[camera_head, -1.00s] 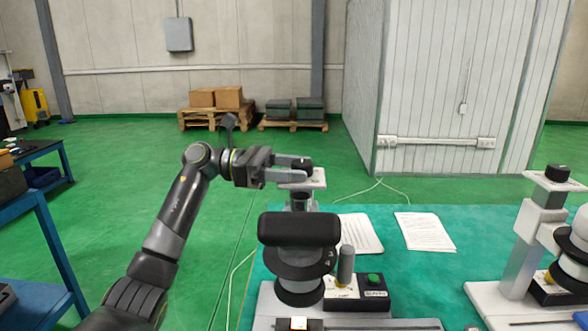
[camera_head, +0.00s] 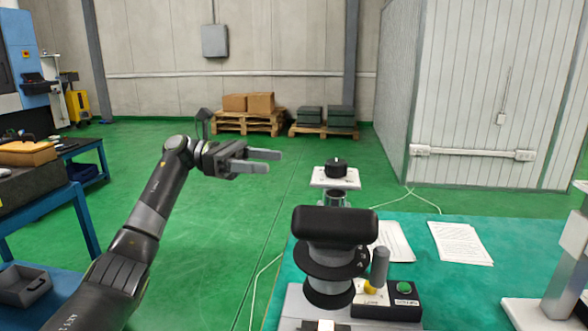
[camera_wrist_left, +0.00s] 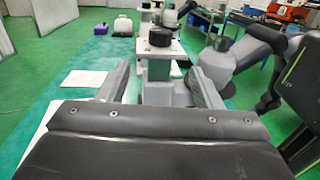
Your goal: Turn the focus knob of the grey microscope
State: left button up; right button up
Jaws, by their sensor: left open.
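The grey microscope (camera_head: 335,258), with a black eyepiece head and a pale column, stands on the green table. Its black round focus knob (camera_head: 336,168) sits on top of the column on a pale plate. My left gripper (camera_head: 276,161) is open and empty, left of the knob, with a clear gap between the fingertips and the knob. In the left wrist view the knob (camera_wrist_left: 160,37) shows beyond the two spread fingers, between them across the picture. My right gripper is not in view.
Paper sheets (camera_head: 460,243) lie on the green table (camera_head: 420,225). A control box with a green button (camera_head: 403,287) and a small lever (camera_head: 379,266) stand beside the microscope. A second microscope (camera_head: 575,250) shows at the right edge. Blue benches stand left.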

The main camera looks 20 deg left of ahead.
pick_arm(q)
jog(key=a, duration=0.4)
jog(key=shift+s, duration=0.15)
